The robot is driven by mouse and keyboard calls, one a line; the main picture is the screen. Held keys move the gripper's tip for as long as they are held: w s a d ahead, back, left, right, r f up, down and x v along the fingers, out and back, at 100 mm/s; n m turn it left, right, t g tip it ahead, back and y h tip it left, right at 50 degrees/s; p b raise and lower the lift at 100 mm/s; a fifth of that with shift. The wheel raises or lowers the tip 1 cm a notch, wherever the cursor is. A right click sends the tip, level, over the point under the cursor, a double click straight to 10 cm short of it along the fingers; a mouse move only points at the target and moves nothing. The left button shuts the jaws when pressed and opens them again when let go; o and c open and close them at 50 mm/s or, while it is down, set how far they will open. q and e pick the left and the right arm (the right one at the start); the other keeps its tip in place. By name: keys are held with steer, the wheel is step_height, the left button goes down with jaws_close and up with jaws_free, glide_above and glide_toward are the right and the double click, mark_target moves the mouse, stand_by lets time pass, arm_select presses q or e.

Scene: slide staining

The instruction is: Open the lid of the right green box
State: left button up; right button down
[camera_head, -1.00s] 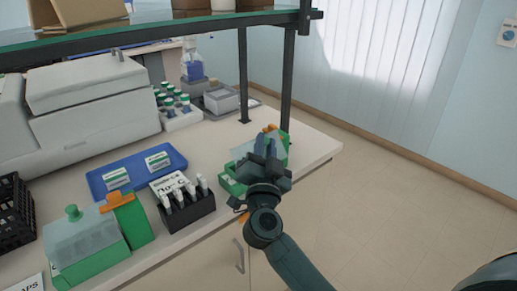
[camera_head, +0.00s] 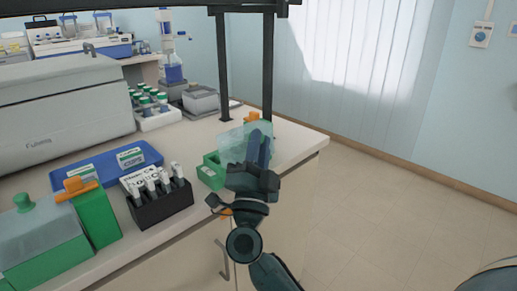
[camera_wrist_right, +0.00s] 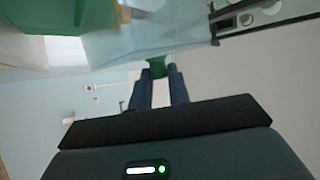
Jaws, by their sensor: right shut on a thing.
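The right green box (camera_head: 210,171) stands near the right end of the bench, partly hidden by my right gripper. Its translucent pale blue lid (camera_head: 232,146) is raised and tilted over the box. In the right wrist view the lid (camera_wrist_right: 150,38) spans the top, with green box wall (camera_wrist_right: 35,22) at the upper left. My right gripper (camera_head: 258,142) is shut on the lid's green knob (camera_wrist_right: 156,66), which shows between the fingertips. Whether the lid's edge still touches the box is unclear. My left gripper is out of view.
A second green box (camera_head: 40,262) with its lid on stands at the left front. A dark shelf post (camera_head: 268,65) rises behind the gripper. Floor is free on the right.

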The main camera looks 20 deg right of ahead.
steer(key=c, duration=1.3)
jaws_free()
